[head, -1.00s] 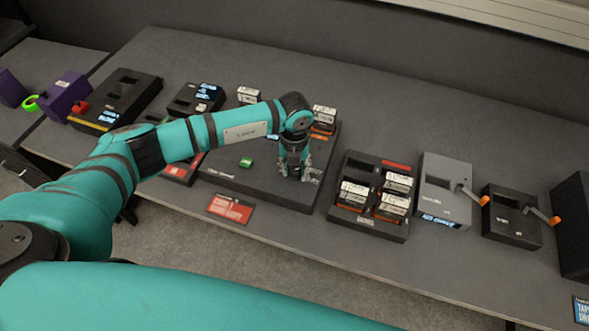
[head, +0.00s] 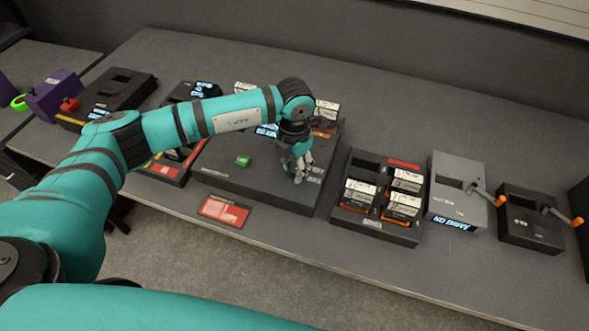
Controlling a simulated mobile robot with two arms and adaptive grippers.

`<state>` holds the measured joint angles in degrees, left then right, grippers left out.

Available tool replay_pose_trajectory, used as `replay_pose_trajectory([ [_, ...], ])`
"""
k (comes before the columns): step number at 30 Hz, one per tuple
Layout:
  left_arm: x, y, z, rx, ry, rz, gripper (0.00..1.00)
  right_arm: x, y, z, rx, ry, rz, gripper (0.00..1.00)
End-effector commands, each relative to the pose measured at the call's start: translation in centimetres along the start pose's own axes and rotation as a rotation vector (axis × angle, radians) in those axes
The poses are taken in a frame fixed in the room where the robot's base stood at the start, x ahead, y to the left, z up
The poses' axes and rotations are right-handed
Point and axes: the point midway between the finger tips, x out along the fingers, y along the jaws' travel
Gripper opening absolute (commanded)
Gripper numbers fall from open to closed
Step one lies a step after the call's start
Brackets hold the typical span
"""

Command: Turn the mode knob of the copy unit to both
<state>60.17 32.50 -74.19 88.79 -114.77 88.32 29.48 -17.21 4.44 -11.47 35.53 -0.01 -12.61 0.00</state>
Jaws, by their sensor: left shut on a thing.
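The copy unit (head: 225,178) is a wide, low dark box in the middle of the table. It has a green button (head: 243,160) on its top and small white lettering near its right edge. My left gripper (head: 299,174) points down at the right part of the unit's top, with its fingers shut on the mode knob. The knob itself is hidden by the fingers, so I cannot tell its setting. My forearm covers part of the unit's back, including most of a lit display (head: 266,130). My right gripper is not in view.
Right of the unit stand a black rack (head: 376,232) of cartridges, a grey box (head: 455,200) and a black box (head: 528,220), both with orange-ended cranks. More cartridges (head: 326,112) stand at the unit's back. A red card (head: 223,211) lies in front.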

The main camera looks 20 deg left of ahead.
Motion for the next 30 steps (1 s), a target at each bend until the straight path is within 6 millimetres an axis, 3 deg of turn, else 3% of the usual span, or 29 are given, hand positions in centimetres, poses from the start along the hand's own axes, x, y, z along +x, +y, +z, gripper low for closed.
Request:
replay_pose_trajectory([
  [16, -0.14, 0.01, 0.09, 0.03, -0.003, 0.0, 0.01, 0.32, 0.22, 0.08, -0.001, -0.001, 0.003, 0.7],
  [17, -0.14, 0.01, 0.09, 0.03, -0.003, 0.0, 0.35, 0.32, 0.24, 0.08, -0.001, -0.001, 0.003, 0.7],
  [21, -0.12, 0.0, 0.08, 0.03, -0.003, 0.0, 0.53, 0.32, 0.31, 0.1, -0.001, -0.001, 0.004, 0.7],
  [22, -0.11, 0.0, 0.07, 0.029, -0.002, 0.0, 0.57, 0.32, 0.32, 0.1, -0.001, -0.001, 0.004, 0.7],
  [30, -0.13, -0.01, 0.04, 0.029, -0.001, 0.0, 0.57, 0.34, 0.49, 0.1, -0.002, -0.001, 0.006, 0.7],
])
